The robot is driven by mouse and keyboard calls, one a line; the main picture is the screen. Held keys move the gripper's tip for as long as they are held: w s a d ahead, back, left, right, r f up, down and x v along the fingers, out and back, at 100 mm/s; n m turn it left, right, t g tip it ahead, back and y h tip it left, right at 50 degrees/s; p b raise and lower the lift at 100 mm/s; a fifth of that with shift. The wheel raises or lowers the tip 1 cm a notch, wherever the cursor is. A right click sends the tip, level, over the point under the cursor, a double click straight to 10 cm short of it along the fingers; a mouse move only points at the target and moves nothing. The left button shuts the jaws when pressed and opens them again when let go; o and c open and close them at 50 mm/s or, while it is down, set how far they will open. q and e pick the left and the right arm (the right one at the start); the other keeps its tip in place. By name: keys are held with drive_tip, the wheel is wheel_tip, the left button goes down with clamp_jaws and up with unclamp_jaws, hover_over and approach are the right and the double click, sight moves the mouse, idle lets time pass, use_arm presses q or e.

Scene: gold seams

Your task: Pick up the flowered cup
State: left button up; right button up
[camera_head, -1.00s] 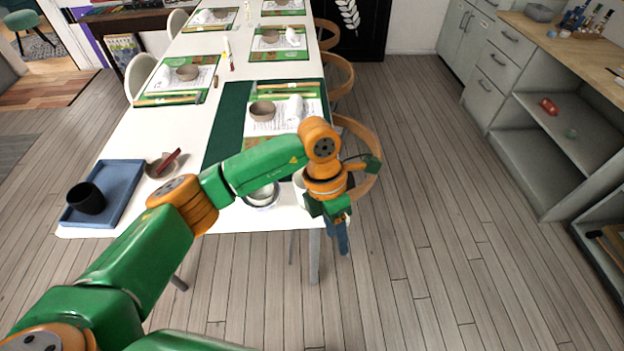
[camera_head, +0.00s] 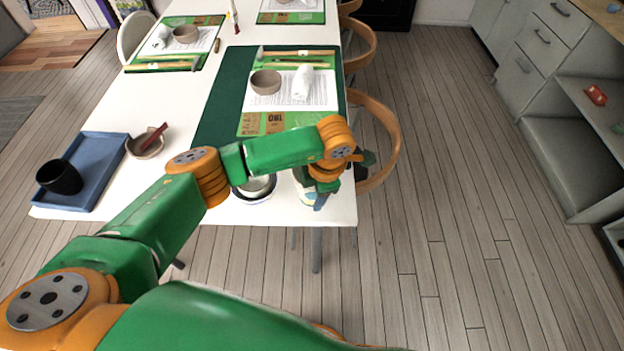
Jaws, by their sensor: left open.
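A white cup with a faint coloured pattern (camera_head: 304,194), which looks like the flowered cup, stands near the front right corner of the white table (camera_head: 215,223). My left arm crosses the table from the left, and its gripper (camera_head: 321,201) is open at the right side of the cup. The gripper and wrist hide part of the cup. I cannot tell whether the fingers touch it or surround it. My right gripper is not in view.
A white bowl with a dark rim (camera_head: 257,188) is just left of the cup, partly under my arm. A blue tray (camera_head: 101,164) with a black cup (camera_head: 59,178) lies at the left. A wooden chair (camera_head: 388,125) stands close at the right edge.

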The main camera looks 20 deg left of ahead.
use_arm(q)
clamp_jaws()
drive_tip(key=shift+r, duration=0.1)
idle(1.2)
